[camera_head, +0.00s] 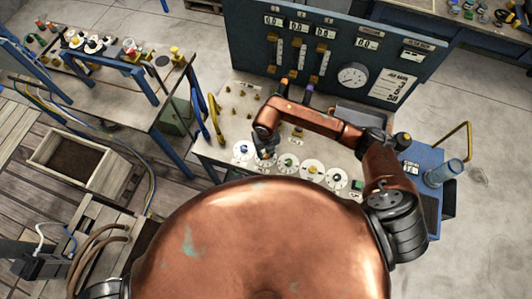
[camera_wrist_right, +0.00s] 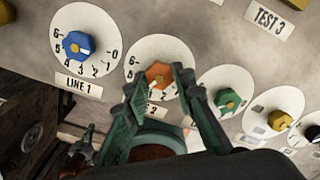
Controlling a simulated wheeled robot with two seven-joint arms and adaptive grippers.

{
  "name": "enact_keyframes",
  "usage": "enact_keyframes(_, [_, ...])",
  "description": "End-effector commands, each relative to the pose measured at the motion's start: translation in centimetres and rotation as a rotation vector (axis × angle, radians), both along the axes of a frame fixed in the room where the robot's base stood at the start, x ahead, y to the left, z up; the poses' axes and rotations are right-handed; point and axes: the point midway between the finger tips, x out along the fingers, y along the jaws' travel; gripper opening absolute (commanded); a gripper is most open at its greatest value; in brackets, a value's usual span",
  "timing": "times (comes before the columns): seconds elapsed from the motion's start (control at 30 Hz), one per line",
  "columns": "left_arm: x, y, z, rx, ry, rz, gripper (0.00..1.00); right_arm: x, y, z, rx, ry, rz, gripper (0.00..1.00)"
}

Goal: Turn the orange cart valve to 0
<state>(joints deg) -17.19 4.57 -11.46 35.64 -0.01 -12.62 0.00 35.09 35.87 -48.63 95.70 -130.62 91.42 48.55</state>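The orange valve (camera_wrist_right: 158,75) is a faceted knob on a round white dial (camera_wrist_right: 136,62), between the blue and green valves. Dial figures 6 and 5 show at its left; others are partly covered, and I cannot read where the knob points. My right gripper (camera_wrist_right: 159,80) has its two green fingers apart, one on each side of the orange knob in the wrist view. A narrow gap shows at the left finger; I cannot tell whether the right one touches. In the head view my right gripper (camera_head: 265,152) covers most of the orange valve.
A blue valve (camera_wrist_right: 80,45) labelled LINE 1 is at the left; a green valve (camera_wrist_right: 228,99) and a yellow valve (camera_wrist_right: 282,121) are at the right. A blue gauge panel (camera_head: 335,50) stands behind the cart top. A yellow handle (camera_head: 215,117) rises at its left.

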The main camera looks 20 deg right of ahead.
Motion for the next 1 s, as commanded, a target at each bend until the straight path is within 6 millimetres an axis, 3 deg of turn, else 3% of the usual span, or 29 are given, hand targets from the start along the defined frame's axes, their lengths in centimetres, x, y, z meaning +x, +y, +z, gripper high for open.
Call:
enact_keyframes(0.13, [-1.1,0.1,-0.1,0.000,0.013,0.002,0.00,0.0,0.0,0.0,0.000,0.001,0.000,0.11])
enact_keyframes(0.3, [-0.9,0.1,-0.1,0.001,0.012,0.002,0.00,0.0,0.0,0.0,0.000,0.000,0.000,0.00])
enact_keyframes(0.67, [0.2,0.0,-0.8,0.000,-0.002,-0.001,0.00,0.1,0.0,-0.1,-0.001,-0.002,0.065,0.00])
enact_keyframes(1.0, [-0.1,0.0,-3.6,0.000,0.003,0.000,0.00,0.2,-0.1,-0.4,-0.002,-0.003,0.318,0.00])
